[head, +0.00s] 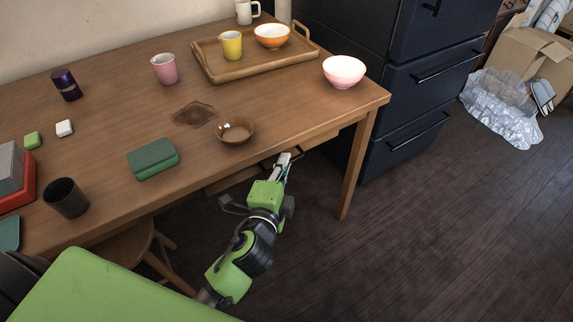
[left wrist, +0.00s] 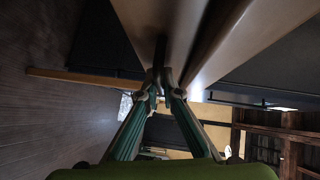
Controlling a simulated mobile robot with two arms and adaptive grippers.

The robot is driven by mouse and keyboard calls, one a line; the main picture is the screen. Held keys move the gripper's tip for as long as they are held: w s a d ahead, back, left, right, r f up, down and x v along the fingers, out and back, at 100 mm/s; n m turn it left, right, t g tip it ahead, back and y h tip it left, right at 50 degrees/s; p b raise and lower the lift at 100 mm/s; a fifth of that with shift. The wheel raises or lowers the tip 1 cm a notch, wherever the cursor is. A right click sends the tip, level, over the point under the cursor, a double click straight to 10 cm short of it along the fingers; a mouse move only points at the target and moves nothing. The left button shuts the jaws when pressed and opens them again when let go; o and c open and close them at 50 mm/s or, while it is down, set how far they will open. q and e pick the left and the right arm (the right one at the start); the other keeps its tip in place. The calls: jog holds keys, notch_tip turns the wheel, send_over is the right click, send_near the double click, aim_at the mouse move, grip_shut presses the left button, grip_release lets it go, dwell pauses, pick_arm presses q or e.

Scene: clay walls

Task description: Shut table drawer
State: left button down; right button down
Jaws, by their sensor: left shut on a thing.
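The wooden table (head: 104,113) has a drawer (head: 318,139) under its front edge, near the right front leg. The tabletop hides most of the drawer, so how far it stands open is hard to tell from above. My left gripper (head: 292,157) is at the drawer front, below the table edge, shut on the dark drawer handle (head: 268,160). In the left wrist view the fingers (left wrist: 160,84) close around the dark handle (left wrist: 159,53) in front of the brown drawer front (left wrist: 158,18). A dark gap shows beside this panel. My right gripper is not in view.
On the tabletop are a brown bowl (head: 235,131) near the front edge, a green box (head: 153,158), a pink bowl (head: 344,71) and a tray (head: 213,74). A stool (head: 127,243) stands below. Dark cabinets (head: 409,90) stand behind right.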

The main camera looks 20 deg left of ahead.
pick_arm(q)
jog(key=c, duration=2.5)
grip_release()
jog(key=shift+w+a+r, duration=0.1)
jog(key=shift+a, duration=0.15)
jog(key=shift+s+d, duration=0.1)
jog(key=shift+s, duration=0.4)
jog(key=s, duration=0.3)
jog(key=s+d+r, duration=0.1)
jog(key=s, duration=0.7)
jog(key=shift+d+r, duration=0.2)
jog(key=shift+r, duration=0.1)
